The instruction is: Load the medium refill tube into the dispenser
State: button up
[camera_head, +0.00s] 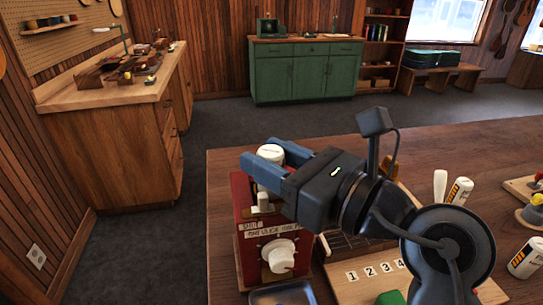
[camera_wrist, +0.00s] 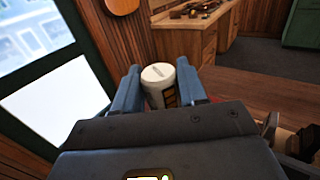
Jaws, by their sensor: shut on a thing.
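The red dispenser (camera_head: 243,225) stands on the wooden table, with a white knob (camera_head: 281,256) and paper labels, one reading "SHUT", on its front. My gripper (camera_head: 268,161) is at the top of the dispenser, its blue fingers shut on a white-capped refill tube (camera_head: 271,152). In the wrist view the tube (camera_wrist: 158,74) stands between the two fingers, its dark, marked side partly showing. Its lower end is hidden, so I cannot tell how far it sits in the dispenser.
A board with numbers 1 to 4 (camera_head: 340,280) lies right of the dispenser, partly behind my arm. A blue tray (camera_head: 283,294) is at the front edge of view. A wooden stand (camera_head: 521,188) is at far right. The table's back left is clear.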

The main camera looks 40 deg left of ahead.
jog(key=shift+f, duration=0.2)
jog(key=o, duration=0.8)
jog(key=shift+c, duration=0.2)
jog(key=shift+d, duration=0.15)
jog(key=d, duration=1)
jog(key=shift+s+d, duration=0.35)
